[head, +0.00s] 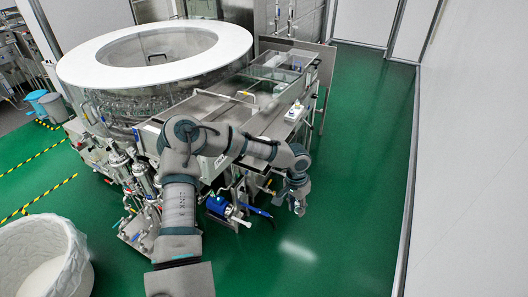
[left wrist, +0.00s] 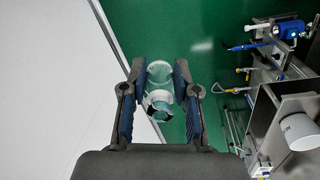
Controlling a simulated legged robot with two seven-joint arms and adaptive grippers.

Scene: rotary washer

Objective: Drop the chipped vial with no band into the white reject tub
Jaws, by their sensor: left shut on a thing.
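My left gripper (left wrist: 159,75) is shut on a clear glass vial (left wrist: 159,72), seen in the left wrist view. The vial's near end looks jagged and broken, and I see no coloured band on it. In the head view the left gripper (head: 299,206) hangs low over the green floor, right of the washer; the vial is too small to make out there. A large white tub (head: 40,262) with a crinkled liner stands at the lower left of the head view, far from the gripper. My right gripper is not in view.
The rotary washer (head: 155,85) with its white ring top and steel outfeed table (head: 265,120) fills the middle. A blue pump (head: 217,205) and pipes sit beneath. Blue and grey bins (head: 38,103) stand at left. Green floor is clear at right, beside a white wall (head: 470,150).

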